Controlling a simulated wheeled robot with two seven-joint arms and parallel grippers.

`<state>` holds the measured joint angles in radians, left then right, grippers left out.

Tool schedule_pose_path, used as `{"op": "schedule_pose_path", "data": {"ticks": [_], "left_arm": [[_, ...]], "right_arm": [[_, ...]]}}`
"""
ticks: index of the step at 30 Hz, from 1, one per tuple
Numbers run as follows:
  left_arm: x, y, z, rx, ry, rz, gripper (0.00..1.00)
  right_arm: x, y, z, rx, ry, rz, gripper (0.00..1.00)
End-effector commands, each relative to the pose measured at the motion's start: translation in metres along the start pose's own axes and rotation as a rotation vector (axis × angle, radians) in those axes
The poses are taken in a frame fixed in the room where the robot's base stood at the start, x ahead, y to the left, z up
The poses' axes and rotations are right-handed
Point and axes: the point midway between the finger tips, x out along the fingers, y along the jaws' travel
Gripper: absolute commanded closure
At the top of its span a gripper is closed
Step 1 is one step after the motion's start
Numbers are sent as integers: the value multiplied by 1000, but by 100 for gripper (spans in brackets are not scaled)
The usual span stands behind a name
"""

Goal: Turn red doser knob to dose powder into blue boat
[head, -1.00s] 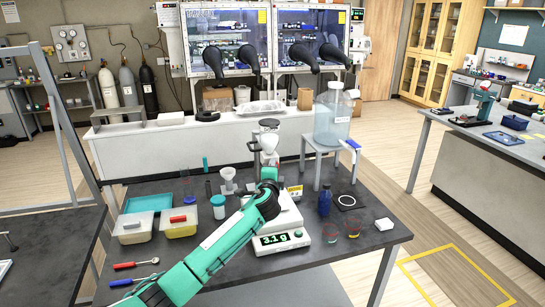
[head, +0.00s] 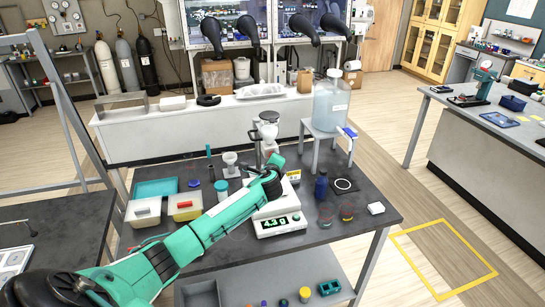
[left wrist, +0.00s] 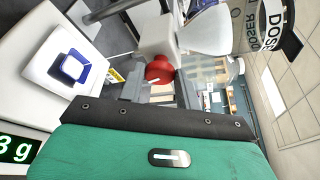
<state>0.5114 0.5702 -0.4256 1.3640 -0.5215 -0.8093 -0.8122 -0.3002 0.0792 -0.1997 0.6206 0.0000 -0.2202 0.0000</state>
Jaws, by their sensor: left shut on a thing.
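The red doser knob (left wrist: 159,69) shows in the left wrist view between the fingers of my left gripper (left wrist: 158,86), which is shut on it. The white doser (left wrist: 190,40) carries it; in the head view the doser (head: 268,131) stands behind the balance. The blue boat (left wrist: 72,67) sits on the white pan of the balance (head: 280,225), beside and below the knob. The display reads 4.3 g. In the head view my left arm hides the boat and the knob. My right gripper is out of view.
A large clear bottle (head: 331,100) stands on a white stand right of the doser.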

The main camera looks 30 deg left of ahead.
Motion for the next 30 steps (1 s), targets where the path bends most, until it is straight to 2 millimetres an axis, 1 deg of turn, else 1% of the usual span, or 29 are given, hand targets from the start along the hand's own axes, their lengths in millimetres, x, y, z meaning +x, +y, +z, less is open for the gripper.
{"op": "schedule_pose_path", "data": {"ticks": [11, 12, 14, 15, 25, 30], "left_arm": [[0, 2, -2, 4, 3, 4, 89], [0, 2, -2, 3, 3, 4, 58], [0, 2, -2, 3, 3, 4, 47], [0, 2, -2, 3, 2, 4, 45], [-3, 1, -1, 2, 1, 1, 45], [-17, 3, -2, 2, 1, 1, 45]], "right_arm": [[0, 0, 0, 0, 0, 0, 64], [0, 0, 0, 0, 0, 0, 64], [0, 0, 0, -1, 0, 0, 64], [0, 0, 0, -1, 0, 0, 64], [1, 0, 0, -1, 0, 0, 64], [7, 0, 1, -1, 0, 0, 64]]}}
